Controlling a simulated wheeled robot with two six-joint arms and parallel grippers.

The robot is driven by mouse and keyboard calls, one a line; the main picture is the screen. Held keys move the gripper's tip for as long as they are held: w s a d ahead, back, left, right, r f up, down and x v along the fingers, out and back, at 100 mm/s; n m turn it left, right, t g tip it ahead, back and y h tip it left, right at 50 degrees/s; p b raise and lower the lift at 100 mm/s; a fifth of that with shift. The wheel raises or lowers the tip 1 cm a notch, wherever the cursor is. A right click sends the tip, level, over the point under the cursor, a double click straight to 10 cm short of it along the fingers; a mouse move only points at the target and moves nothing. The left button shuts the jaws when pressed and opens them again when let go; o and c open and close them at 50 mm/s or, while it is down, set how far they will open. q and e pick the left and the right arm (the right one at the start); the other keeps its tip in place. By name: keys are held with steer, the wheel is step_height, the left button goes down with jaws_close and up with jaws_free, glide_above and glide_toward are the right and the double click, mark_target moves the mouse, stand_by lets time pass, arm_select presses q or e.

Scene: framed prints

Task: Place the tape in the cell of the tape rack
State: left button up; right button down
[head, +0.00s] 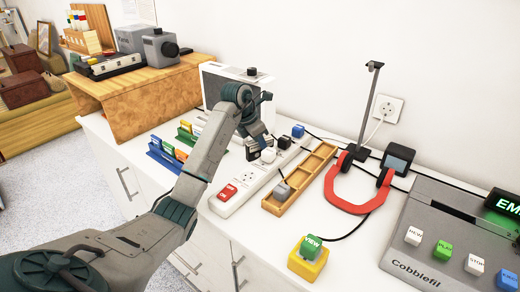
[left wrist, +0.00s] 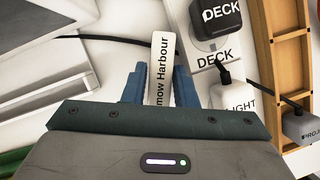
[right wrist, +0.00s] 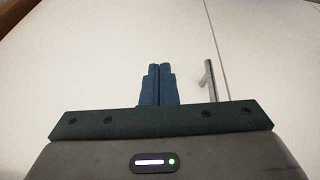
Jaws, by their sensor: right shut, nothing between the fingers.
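My left gripper (left wrist: 161,84) has its blue fingers on both sides of a narrow white tape (left wrist: 163,50); its label reads in part "mow Harbour". In the head view the left gripper (head: 254,148) hangs over the counter, behind the white power strip, and hides most of the tape. Blue and green slotted holders (head: 168,153) with coloured pieces stand left of my arm. I cannot tell which holder is the tape rack. My right gripper (right wrist: 157,68) is shut and empty in front of the white cabinet doors.
A power strip (head: 228,202) with a red switch and plugs lies near a wooden divided tray (head: 318,160). A grey plug (head: 283,190) is at the tray.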

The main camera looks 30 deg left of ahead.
arm_select(q)
steer(key=shift+f, duration=0.25)
stand_by(0.6)
jaws_close()
steer(key=shift+r, duration=0.1)
